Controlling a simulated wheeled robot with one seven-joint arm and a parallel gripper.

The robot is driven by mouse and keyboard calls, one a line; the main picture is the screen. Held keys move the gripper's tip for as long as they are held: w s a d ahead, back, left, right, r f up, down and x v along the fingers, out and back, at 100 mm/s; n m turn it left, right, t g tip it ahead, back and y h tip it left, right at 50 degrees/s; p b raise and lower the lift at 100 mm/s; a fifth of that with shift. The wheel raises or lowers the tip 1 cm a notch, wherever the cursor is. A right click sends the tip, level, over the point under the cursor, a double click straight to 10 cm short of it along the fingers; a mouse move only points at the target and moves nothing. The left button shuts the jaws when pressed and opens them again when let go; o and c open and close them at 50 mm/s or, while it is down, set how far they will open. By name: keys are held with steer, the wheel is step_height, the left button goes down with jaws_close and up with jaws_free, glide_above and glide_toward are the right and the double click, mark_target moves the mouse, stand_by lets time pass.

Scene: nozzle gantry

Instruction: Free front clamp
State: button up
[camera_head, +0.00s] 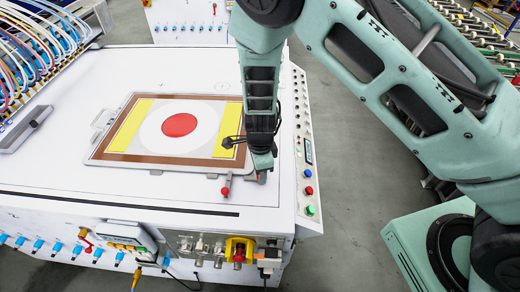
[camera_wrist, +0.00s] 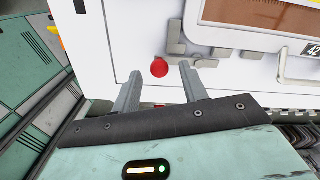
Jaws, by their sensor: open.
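A clamp handle with a red knob (camera_head: 227,189) stands on the white table in front of the framed plate (camera_head: 150,167). In the wrist view a red knob (camera_wrist: 159,68) lies just beyond and between the tips of my open gripper (camera_wrist: 157,77). Grey clamp parts (camera_wrist: 174,45) sit beside that knob, close to the edge of the framed plate (camera_wrist: 250,32). The fingers hold nothing. I cannot tell whether they touch the knob.
The plate carries a red disc, a white ring and yellow strips. A panel with buttons (camera_head: 308,172) runs along the table's right edge. A dark grey bar (camera_head: 27,130) lies at left, near coloured hoses (camera_head: 30,50). Connectors and a yellow-red switch (camera_head: 238,250) line the front face.

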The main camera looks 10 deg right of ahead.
step_height(320, 180, up, 16)
steer(key=b, duration=0.1)
steer(key=shift+r+b, duration=0.15)
steer(key=shift+b, duration=0.2)
steer(key=s+d+r+n+b, duration=0.1)
steer(key=s+r+n+b, duration=0.1)
steer(key=s+n, duration=0.9)
steer(key=s+d+r+n+b, duration=0.1)
steer(key=s+n+b, duration=0.3)
steer(key=s+n, duration=0.8)
steer(key=r+n, duration=0.1)
steer(key=n, duration=0.2)
steer(key=shift+y, duration=0.3)
